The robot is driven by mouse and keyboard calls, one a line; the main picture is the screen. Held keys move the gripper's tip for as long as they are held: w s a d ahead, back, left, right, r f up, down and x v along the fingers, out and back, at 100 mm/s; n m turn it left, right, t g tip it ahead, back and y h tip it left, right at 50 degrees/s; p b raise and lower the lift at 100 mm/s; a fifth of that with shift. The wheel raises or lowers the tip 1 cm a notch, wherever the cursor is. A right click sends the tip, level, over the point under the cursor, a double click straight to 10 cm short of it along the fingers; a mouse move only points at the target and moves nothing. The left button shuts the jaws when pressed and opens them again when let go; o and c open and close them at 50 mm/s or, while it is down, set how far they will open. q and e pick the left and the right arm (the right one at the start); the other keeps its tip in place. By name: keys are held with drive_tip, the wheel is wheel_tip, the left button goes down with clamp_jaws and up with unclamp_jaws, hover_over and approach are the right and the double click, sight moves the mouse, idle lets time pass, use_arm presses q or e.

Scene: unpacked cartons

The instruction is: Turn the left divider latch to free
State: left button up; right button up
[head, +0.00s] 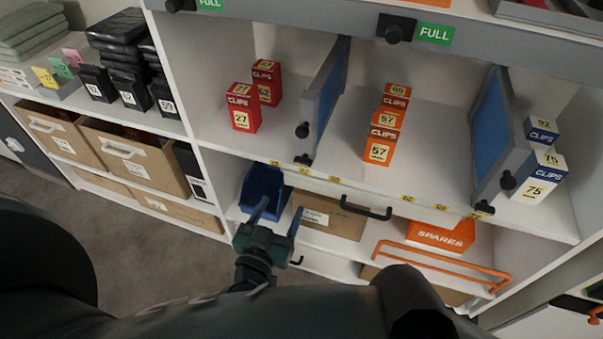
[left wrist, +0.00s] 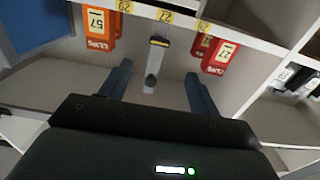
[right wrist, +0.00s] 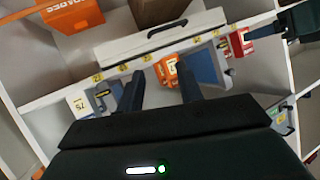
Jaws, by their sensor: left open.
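The left divider (head: 325,100) is a grey panel with a blue face, standing between the red and orange boxes. A dark round knob (head: 302,130) sits on its front edge. The dark latch (head: 303,159) is at its foot by the shelf lip. In the left wrist view the latch (left wrist: 159,41) shows as a dark bar with a yellow line, lying crosswise, and the knob (left wrist: 150,82) is between my fingers in the picture. My left gripper (head: 278,212) is open and empty, below and in front of the shelf lip. My right gripper (right wrist: 161,88) is open and empty.
The right divider (head: 497,130) stands between orange and blue-white boxes. Red boxes (head: 241,108) and orange boxes (head: 381,140) flank the left divider. Below the shelf are a blue bin (head: 262,190), a dark drawer handle (head: 366,212) and an orange rail (head: 440,262).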

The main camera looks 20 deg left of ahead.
sight(302, 165)
use_arm(q)
drive_tip(key=w+b, duration=0.1)
drive_tip(key=w, duration=1.1)
drive_tip(key=shift+w+d, duration=0.1)
drive_tip(key=shift+d, duration=0.1)
drive_tip(key=shift+w, duration=0.35)
use_arm(e)
drive_tip(key=shift+s+d+r, duration=0.2)
drive_tip(key=shift+d, duration=0.15)
use_arm(q)
drive_tip(key=shift+r, duration=0.1)
drive_tip(key=c, duration=1)
